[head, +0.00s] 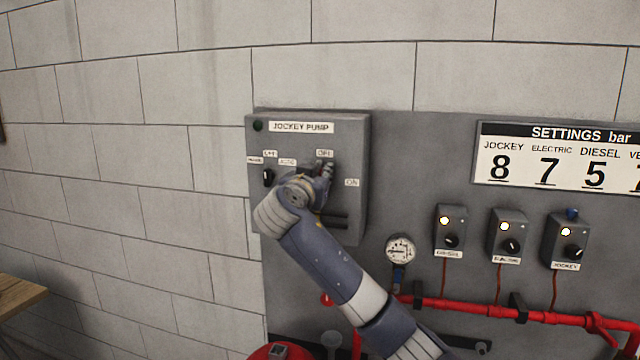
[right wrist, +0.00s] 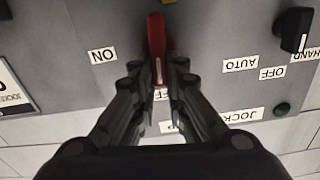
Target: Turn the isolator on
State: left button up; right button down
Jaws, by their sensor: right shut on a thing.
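The grey jockey pump panel (head: 350,130) is on the wall, with an OFF label above the isolator and an ON label to its right. The isolator's red handle (right wrist: 156,35) shows in the right wrist view, its white line pointing toward the OFF label, which is partly hidden between my fingers. My right gripper (right wrist: 158,70) is shut on the handle, one finger on each side. In the head view my right gripper (head: 325,171) is at the panel below the OFF label, and my wrist hides most of the isolator. My left gripper is not in view.
A black selector knob (head: 267,177) sits at the panel's left, and a green lamp (head: 258,126) above it. A gauge (head: 400,250), small control boxes (head: 450,232) and a red pipe (head: 480,308) are to the right. Bare block wall is left of the panel.

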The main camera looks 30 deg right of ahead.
jog(key=m+b, duration=0.4)
jog(key=s+d+f+m+b, duration=0.1)
jog(key=m+b, duration=0.3)
jog(key=b, duration=0.1)
jog(key=m+b, duration=0.4)
jog(key=b, duration=0.1)
jog(key=shift+s+d+f, duration=0.15)
jog(key=shift+s+f, duration=0.1)
jog(key=shift+f, duration=0.1)
jog(key=shift+s+d+f+m+b, duration=0.1)
jog(key=shift+f+m+b, duration=0.15)
jog(key=shift+m, duration=0.95)
jog(key=shift+s+d+f+m+b, duration=0.1)
jog(key=shift+m+b, duration=0.15)
jog(key=shift+m, duration=0.95)
jog(key=c, duration=1.6)
grip_release()
jog(key=shift+w, duration=0.1)
jog(key=shift+f, duration=0.1)
